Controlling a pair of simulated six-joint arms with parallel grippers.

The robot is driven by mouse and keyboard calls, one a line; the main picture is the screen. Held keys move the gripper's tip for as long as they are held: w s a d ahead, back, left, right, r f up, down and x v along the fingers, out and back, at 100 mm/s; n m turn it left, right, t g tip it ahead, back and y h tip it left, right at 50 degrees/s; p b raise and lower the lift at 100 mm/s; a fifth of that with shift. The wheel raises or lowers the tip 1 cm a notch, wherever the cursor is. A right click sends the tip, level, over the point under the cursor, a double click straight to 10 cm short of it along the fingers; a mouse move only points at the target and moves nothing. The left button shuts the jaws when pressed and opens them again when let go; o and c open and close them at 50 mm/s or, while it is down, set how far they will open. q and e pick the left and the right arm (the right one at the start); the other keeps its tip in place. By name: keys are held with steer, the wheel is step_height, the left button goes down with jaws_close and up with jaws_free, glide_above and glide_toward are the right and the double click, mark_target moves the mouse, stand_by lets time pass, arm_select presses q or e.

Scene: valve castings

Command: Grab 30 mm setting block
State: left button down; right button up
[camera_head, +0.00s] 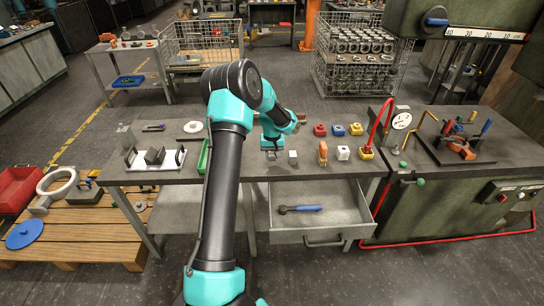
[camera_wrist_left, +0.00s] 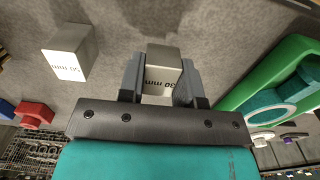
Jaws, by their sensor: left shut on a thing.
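The 30 mm setting block (camera_wrist_left: 163,72) is a small pale metal block with "30 mm" printed on its face. My left gripper (camera_wrist_left: 160,84) is shut on it, one finger on each side, in the left wrist view. In the head view my left gripper (camera_head: 271,153) is low at the grey bench, left of the other metal block; the held block is hard to make out there. That other block, marked 50 mm (camera_wrist_left: 70,52), stands apart on the bench and also shows in the head view (camera_head: 292,156). My right gripper is not in view.
Red (camera_head: 320,130), blue (camera_head: 338,130) and yellow (camera_head: 355,129) pieces stand to the right on the bench. An open drawer (camera_head: 318,235) holding a blue-handled tool juts out below.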

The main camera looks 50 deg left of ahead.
arm_select(q)
steer(key=s+d+r, duration=0.1)
steer(key=s+d, duration=0.8)
steer(key=d, duration=0.2)
steer(key=shift+s+r, duration=0.2)
steer(key=shift+s, duration=0.2)
steer(key=shift+d, duration=0.1)
